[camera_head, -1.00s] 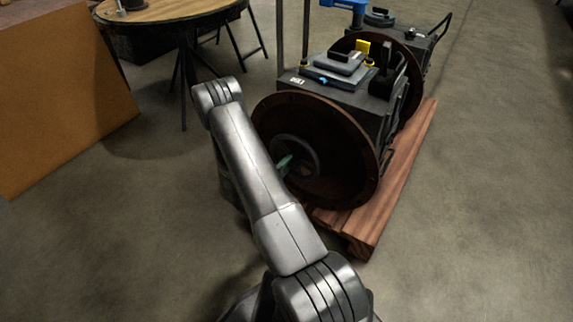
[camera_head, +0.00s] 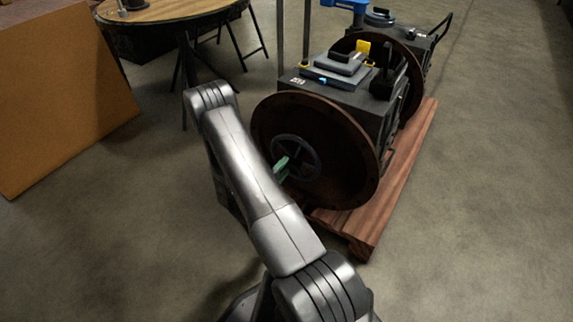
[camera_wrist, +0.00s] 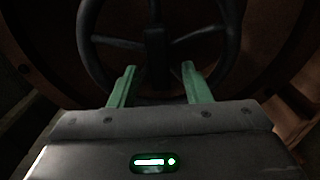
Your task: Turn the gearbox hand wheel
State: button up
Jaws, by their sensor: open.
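The gearbox hand wheel (camera_head: 297,157) is a dark spoked ring on the front of a large brown round disc (camera_head: 335,175). In the wrist view the hand wheel (camera_wrist: 157,42) fills the upper middle, with its hub and spokes showing. My gripper (camera_wrist: 158,70) has two green fingers, spread apart and empty between them. Its fingertips reach up over the lower part of the wheel's opening in the picture; I cannot tell whether they touch it. In the head view my gripper (camera_head: 281,168) shows as a green bit at the wheel's left side, mostly hidden by my arm.
The gearbox (camera_head: 350,90) stands on wooden beams (camera_head: 400,185), with a second similar unit (camera_head: 405,35) behind it. A round table (camera_head: 165,12) is at the upper left, and a brown panel (camera_head: 55,90) is at the far left. The floor on the right is clear.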

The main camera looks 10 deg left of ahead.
aim_at(293, 161)
jog(key=p+v, duration=0.1)
jog(key=v, duration=1)
jog(key=shift+s+p, duration=0.25)
jog(key=shift+p, duration=0.15)
jog(key=b+x, duration=0.2)
jog(key=x, duration=1.2)
jog(key=shift+b, duration=0.35)
jog(key=shift+a, duration=0.1)
jog(key=p+v, duration=0.3)
jog(key=v, duration=1.1)
jog(key=b+x, duration=0.3)
jog(key=x, duration=1)
jog(key=shift+w, duration=0.15)
jog(key=shift+w+d, duration=0.2)
jog(key=shift+w, duration=0.15)
jog(key=m, duration=0.6)
jog(key=shift+s+r, duration=0.1)
jog(key=shift+r, duration=0.1)
